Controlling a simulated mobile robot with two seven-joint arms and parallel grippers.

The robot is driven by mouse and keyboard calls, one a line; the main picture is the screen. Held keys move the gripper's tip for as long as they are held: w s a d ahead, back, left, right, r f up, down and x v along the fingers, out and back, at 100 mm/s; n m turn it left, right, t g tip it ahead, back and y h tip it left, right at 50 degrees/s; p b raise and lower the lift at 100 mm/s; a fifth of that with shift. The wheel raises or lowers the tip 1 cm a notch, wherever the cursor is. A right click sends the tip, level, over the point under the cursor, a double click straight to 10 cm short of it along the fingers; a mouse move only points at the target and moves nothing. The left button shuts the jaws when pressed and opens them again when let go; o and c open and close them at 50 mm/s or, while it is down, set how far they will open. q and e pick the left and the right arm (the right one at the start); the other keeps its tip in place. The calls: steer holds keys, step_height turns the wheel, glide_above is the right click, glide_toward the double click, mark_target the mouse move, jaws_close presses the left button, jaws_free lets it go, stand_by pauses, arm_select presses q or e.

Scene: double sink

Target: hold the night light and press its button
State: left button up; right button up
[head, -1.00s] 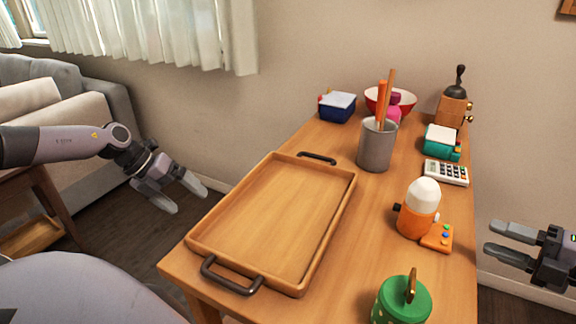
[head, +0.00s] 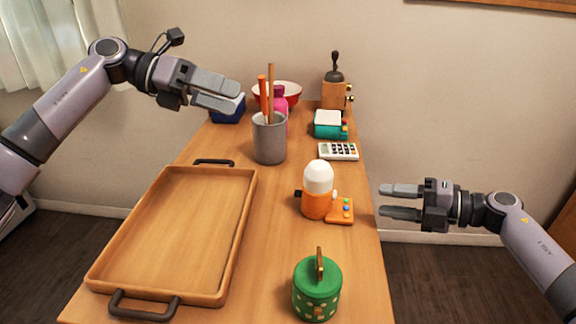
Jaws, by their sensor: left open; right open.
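The night light (head: 317,190) stands upright on the right part of the table. It has a white dome on an orange body, with a dark knob on its left side. An orange block with several coloured buttons (head: 341,210) sits against its right side. My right gripper (head: 382,201) is open and empty, to the right of the night light and past the table's right edge, fingers pointing left at it. My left gripper (head: 238,95) is open and empty, raised in front of the blue box at the back left.
A wooden tray (head: 245,222) with dark handles fills the table's left. A green canister (head: 318,290) stands in front of the night light. A grey utensil cup (head: 269,140), calculator (head: 338,152), teal box (head: 329,125), grinder (head: 336,94) and red bowl (head: 290,90) stand behind.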

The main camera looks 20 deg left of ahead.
arm_select(q)
steer(key=w+d+f+m+g+y, duration=0.2)
steer(key=w+d+f+m+y, duration=0.25)
steer(key=d+f, duration=0.35)
steer(key=m+g+y, duration=0.1)
steer(key=m+y, duration=0.3)
steer(key=m, duration=0.2)
glide_above(301, 192)
steer(key=a, duration=0.2)
step_height(301, 192, down, 8)
steer(key=shift+n, duration=0.25)
steer(key=x, duration=0.6)
steer(key=shift+s+a+f, duration=0.2)
steer(key=shift+f, duration=0.25)
steer(key=c, duration=1.2)
arm_select(e)
jaws_close()
